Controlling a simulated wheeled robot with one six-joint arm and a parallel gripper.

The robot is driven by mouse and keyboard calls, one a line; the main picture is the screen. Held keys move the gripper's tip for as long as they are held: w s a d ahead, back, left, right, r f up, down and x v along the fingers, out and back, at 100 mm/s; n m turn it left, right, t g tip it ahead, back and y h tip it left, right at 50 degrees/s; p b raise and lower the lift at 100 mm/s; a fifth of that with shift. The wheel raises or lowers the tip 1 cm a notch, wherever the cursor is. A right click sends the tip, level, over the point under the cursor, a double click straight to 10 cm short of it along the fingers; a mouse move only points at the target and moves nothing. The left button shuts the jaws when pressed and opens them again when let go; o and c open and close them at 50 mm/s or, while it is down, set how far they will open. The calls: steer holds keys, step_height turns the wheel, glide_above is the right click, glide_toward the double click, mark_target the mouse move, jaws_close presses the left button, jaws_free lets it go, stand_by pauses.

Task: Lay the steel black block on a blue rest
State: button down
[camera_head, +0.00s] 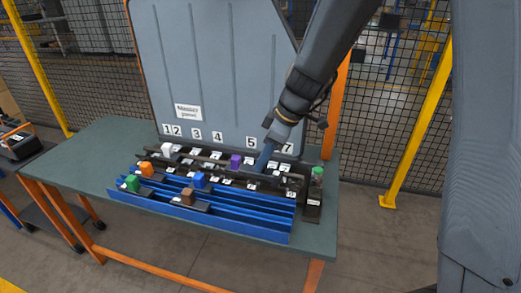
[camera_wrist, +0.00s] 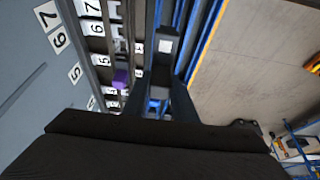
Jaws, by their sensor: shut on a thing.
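My gripper (camera_head: 262,166) reaches down over the right part of the black racks. In the wrist view its two blue-grey fingers (camera_wrist: 163,88) are shut on a small dark piece, the steel black block (camera_wrist: 161,78). In the head view the block is hidden or too small to tell from the dark racks. The blue rests (camera_head: 240,217) are long rails along the table's front edge. Blue rails also show right of the fingers in the wrist view (camera_wrist: 206,38).
Black racks (camera_head: 215,158) with white number tags stand behind. White (camera_head: 167,149), purple (camera_head: 236,160), orange (camera_head: 146,169), green (camera_head: 132,183), blue (camera_head: 199,180) and brown (camera_head: 187,196) blocks are spread about. A green-topped container (camera_head: 317,176) stands right. The table's left (camera_head: 85,165) is clear.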

mark_target(266, 170)
steer(key=shift+a+f+b, duration=0.15)
steer(key=shift+f+b, duration=1.45)
steer(key=shift+f, duration=1.55)
